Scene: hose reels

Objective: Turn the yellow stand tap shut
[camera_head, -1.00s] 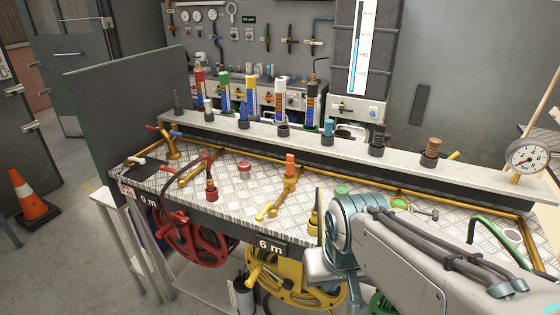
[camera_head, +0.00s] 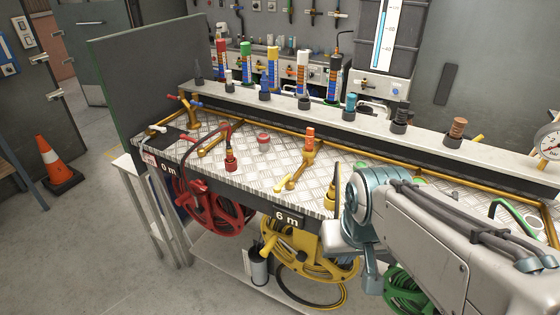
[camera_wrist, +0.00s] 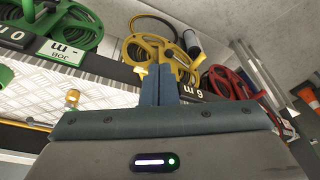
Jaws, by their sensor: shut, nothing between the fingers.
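A brass tap fitting with an orange top (camera_head: 310,140) stands on the tread-plate bench behind the 6 m sign. A yellow lever (camera_head: 283,184) shows at its near end, pointing toward the front edge; I take this as the yellow stand tap. I cannot tell how far it is turned. My gripper (camera_wrist: 158,72) is shut and empty in the wrist view, its fingers in front of the bench edge and the yellow hose reel (camera_wrist: 165,40). In the head view my arm covers the bench to the right of the tap. The gripper is apart from the tap.
The yellow reel (camera_head: 310,255) hangs below the bench front, with a red reel (camera_head: 215,205) to its left and a green reel (camera_head: 408,290) to its right. A brass nozzle (camera_head: 330,199) stands close beside my arm. An orange cone (camera_head: 58,165) stands on the open floor at left.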

